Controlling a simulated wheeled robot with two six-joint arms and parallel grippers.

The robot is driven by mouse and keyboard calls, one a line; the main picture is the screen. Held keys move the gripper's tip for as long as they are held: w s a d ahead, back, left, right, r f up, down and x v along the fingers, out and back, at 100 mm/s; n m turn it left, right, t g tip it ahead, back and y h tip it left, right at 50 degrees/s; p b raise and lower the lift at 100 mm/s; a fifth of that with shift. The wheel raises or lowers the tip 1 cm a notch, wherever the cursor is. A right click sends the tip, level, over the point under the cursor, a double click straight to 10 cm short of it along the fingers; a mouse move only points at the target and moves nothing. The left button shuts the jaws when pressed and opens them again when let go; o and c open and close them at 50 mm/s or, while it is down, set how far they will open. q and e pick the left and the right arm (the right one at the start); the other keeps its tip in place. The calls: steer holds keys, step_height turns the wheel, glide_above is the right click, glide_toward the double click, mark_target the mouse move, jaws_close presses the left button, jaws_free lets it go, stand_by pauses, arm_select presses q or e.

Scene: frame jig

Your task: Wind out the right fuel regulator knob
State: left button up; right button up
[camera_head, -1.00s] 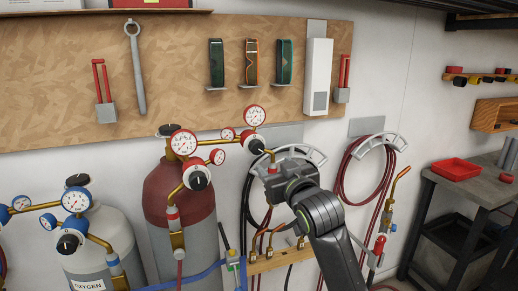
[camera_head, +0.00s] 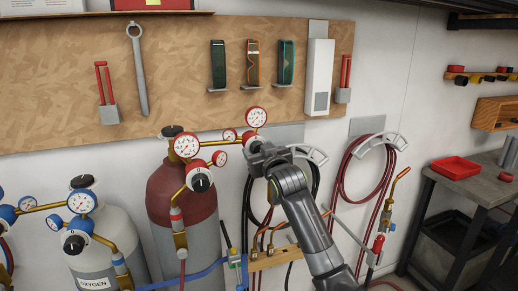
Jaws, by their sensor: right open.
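A red fuel cylinder (camera_head: 182,205) stands at centre left. On it sits a red regulator with gauges (camera_head: 187,146) and a black-and-white knob (camera_head: 201,183). To its right, a second red-gauged regulator (camera_head: 256,117) has its knob mostly hidden behind my right gripper (camera_head: 258,155). My right gripper is open, with its fingers at that knob. I cannot tell whether they touch it or stand around it. My left gripper is not in view.
An oxygen cylinder (camera_head: 98,245) with blue gauges stands at the left. Coiled hoses hang on a wall holder (camera_head: 380,145) to the right. A torch rack (camera_head: 272,260) lies below my arm. A bench with a red tray (camera_head: 455,168) stands at the right.

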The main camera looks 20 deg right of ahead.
steer(key=shift+w, duration=0.3)
steer(key=c, duration=1)
